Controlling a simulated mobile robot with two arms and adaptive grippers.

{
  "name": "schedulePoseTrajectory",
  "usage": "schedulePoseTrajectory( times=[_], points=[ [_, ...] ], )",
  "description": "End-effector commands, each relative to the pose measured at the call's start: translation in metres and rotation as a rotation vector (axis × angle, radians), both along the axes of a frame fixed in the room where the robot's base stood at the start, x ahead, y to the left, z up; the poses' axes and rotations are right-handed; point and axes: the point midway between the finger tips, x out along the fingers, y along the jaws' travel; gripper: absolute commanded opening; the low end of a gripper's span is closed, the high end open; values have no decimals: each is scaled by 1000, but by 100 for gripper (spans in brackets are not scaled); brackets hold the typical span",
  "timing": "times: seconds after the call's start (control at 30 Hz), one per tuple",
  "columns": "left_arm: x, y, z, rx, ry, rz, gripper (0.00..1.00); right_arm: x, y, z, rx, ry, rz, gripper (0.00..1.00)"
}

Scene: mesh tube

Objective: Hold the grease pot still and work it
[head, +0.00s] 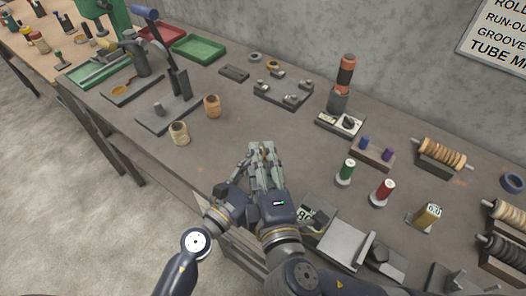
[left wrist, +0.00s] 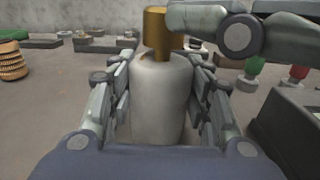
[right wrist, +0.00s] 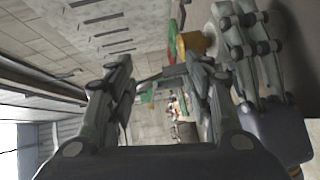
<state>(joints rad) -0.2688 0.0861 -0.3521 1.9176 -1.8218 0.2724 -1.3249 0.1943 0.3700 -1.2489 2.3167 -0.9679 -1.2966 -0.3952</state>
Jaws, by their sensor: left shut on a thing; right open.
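The grease pot (left wrist: 157,100) has a pale cream body and a brass-coloured top (left wrist: 157,35). It stands upright between the fingers of my left gripper (left wrist: 157,80), which is shut on its body. My right gripper (head: 262,158) is open. In the left wrist view its finger (left wrist: 238,33) crosses from the right at the brass top; whether it touches cannot be told. In the right wrist view my right gripper (right wrist: 160,75) has spread fingers with nothing clear between them, and the pot's top (right wrist: 190,42) shows beside them. In the head view the pot is hidden by my grippers.
A lever press (head: 178,90) is at the back left.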

Motion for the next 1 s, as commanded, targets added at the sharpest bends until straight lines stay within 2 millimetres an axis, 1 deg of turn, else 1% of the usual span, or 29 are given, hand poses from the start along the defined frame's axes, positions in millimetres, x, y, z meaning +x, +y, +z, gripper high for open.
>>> schedulePoseTrajectory(
  times=[0.1,0.37,0.7,0.9,1.0],
  points=[
    [0,0,0,0,0,1,13,-4,-4,-5,175,17,-33,47],
    [0,0,0,0,0,0,13,-15,-12,-15,558,47,-85,47],
    [0,0,0,0,0,0,13,-36,-19,-28,1036,94,-119,47],
    [0,0,0,0,0,0,13,-48,-21,-35,1278,128,-122,47],
    [0,0,0,0,0,0,13,-53,-22,-38,1364,143,-120,47]
  ],
)
